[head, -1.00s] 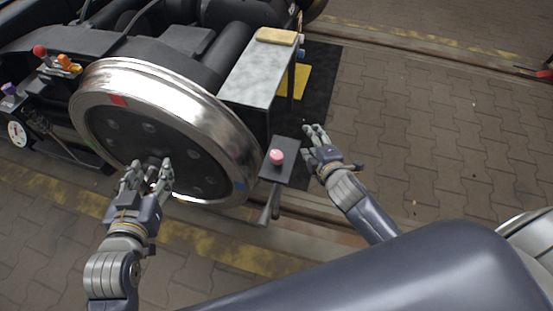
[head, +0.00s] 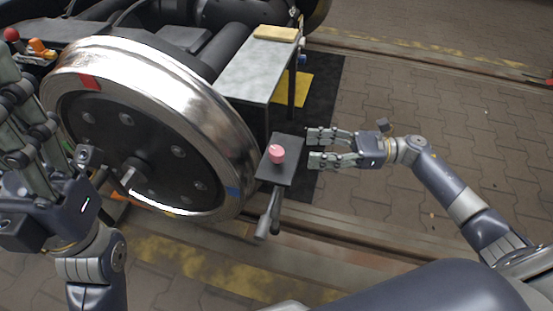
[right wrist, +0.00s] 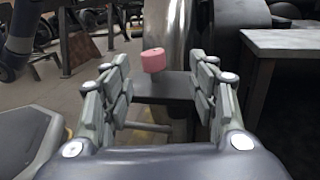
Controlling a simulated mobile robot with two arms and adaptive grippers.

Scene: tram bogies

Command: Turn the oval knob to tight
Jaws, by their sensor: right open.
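A pink, rounded knob (head: 277,154) stands on a dark flat plate (head: 284,172) beside the wheel; I cannot tell its turn position. It also shows in the right wrist view (right wrist: 153,60), ahead of my fingertips and between them. My right gripper (head: 312,148) is open and empty, just right of the plate, its fingers pointing left at the knob without touching it. My left gripper (head: 45,110) is at the left edge, close to the camera and in front of the wheel, fingers spread and empty.
A large steel wheel (head: 190,95) stands left of the plate. A grey-topped table (head: 258,70) bearing a tan block (head: 276,33) stands behind it. A lever (head: 268,213) hangs below the plate. A red ball knob (head: 11,34) is far left. Paving at right is open.

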